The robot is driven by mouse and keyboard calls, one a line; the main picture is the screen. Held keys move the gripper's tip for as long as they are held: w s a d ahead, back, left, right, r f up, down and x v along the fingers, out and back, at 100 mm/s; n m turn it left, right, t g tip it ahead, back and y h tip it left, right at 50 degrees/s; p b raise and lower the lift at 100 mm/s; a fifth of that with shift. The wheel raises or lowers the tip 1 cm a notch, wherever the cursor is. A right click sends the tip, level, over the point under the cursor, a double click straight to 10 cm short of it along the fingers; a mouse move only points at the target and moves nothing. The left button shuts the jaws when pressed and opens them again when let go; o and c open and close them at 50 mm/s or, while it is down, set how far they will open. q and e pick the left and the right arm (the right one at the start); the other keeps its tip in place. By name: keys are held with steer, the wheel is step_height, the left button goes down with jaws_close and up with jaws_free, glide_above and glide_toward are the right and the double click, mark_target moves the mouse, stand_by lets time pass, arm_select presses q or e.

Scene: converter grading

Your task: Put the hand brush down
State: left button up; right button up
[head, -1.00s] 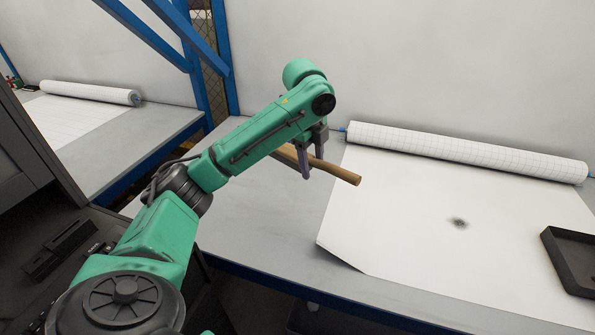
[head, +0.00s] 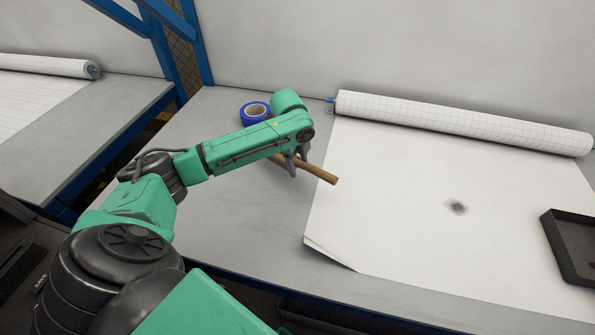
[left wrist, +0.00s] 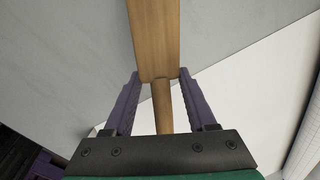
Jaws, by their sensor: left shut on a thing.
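The hand brush (head: 318,173) shows as a wooden handle that points to the right in the head view, its end over the left edge of the white paper. My left gripper (head: 292,165) is shut on the handle, close over the grey table. In the left wrist view the brush (left wrist: 155,38) runs between the two purple fingers, with its wide wooden part ahead and the thinner handle between the fingers (left wrist: 160,105). The bristles are hidden. I cannot tell whether the brush touches the table. My right gripper is not in view.
A roll of blue tape (head: 246,116) lies on the table behind my left arm. White paper (head: 400,200) with a dark smudge (head: 457,207) covers the right side, below a gridded roll (head: 460,122). A black tray (head: 562,268) stands at the far right. Bare table (head: 245,220) lies in front of the gripper.

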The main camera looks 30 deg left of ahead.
mark_target(299, 180)
arm_select(q)
step_height(299, 180, down, 3)
steer(key=shift+s+d+f, duration=0.1)
steer(key=shift+s+d, duration=0.05)
steer(key=shift+f, duration=0.4)
steer(key=o, duration=1.3)
steer(key=r, duration=0.4)
steer(key=s+r, duration=0.1)
steer(key=r, duration=0.3)
steer(key=s+r, duration=0.1)
steer(key=r, duration=0.3)
steer(key=shift+s+f, duration=0.1)
steer(key=shift+f, duration=0.05)
